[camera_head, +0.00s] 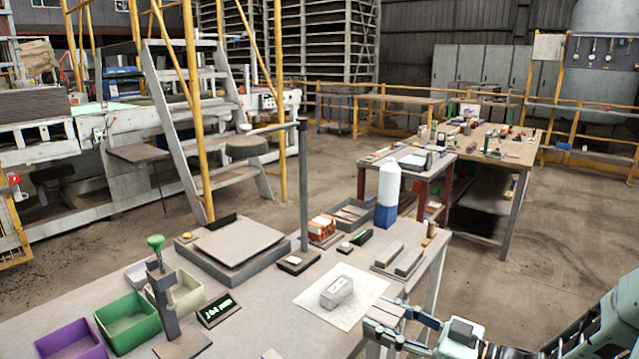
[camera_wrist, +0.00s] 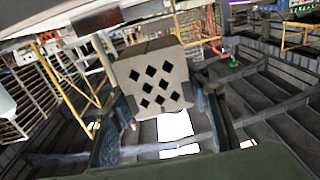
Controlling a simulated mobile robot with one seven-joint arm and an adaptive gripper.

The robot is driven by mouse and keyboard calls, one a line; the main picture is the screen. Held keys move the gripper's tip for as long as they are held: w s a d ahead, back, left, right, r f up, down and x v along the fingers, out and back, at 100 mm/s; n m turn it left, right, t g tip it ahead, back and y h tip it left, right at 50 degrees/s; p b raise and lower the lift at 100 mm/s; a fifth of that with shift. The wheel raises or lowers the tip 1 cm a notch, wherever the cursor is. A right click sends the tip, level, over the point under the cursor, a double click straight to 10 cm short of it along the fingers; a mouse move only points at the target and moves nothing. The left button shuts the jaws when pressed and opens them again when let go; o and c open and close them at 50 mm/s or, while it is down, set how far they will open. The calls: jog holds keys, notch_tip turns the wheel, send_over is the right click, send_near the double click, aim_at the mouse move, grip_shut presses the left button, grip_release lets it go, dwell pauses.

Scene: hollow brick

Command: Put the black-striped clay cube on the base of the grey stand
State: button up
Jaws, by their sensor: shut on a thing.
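My gripper (camera_head: 392,322) is at the lower right in the head view, by the table's front right edge. It is shut on a grey-tan clay cube (camera_wrist: 152,84), whose face with several diamond-shaped holes shows in the wrist view. The cube shows small and partly hidden between the fingers in the head view (camera_head: 386,308). A dark line runs along its top; I cannot tell if this is the black stripe. A grey stand (camera_head: 166,300) with a green knob stands upright at the front left, its flat base (camera_head: 184,345) bare. The cube is well to the right of it.
A light grey brick (camera_head: 337,292) lies on a white sheet (camera_head: 318,312). Green (camera_head: 130,320) and purple (camera_head: 72,341) bins and a gauge display (camera_head: 219,310) surround the stand. A tall dark post (camera_head: 303,185) rises behind, near a bottle (camera_head: 388,190).

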aim_at(387, 305)
jog(key=shift+w+d+f, duration=0.1)
jog(key=shift+w+f, duration=0.3)
jog(key=shift+f, duration=0.2)
jog(key=shift+w+d+f, duration=0.1)
jog(key=shift+w+f, duration=0.25)
jog(key=shift+f, duration=0.25)
jog(key=shift+w+d+r+p, duration=0.15)
jog(key=shift+w+p, duration=0.15)
jog(key=shift+p, duration=0.45)
notch_tip(387, 305, up, 9)
jog(key=p, duration=1.5)
jog(key=shift+s+r, duration=0.1)
jog(key=shift+a+r+m+t+h, duration=0.45)
jog(key=shift+m+t+h, duration=0.25)
jog(key=shift+m+t, duration=0.1)
jog(key=shift+w+m+t+h, duration=0.2)
jog(key=shift+m+t+h, duration=0.6)
jog(key=shift+t+h, duration=0.1)
jog(key=shift+s+d+f+m+t+h, duration=0.1)
jog(key=shift+d+f+m+t+h, duration=0.15)
jog(key=shift+m+t+h, duration=0.35)
jog(key=shift+s+d+f+m+t+h, duration=0.15)
jog(key=shift+f+m+t+h, duration=0.2)
jog(key=shift+h, duration=0.45)
jog(key=shift+r, duration=0.1)
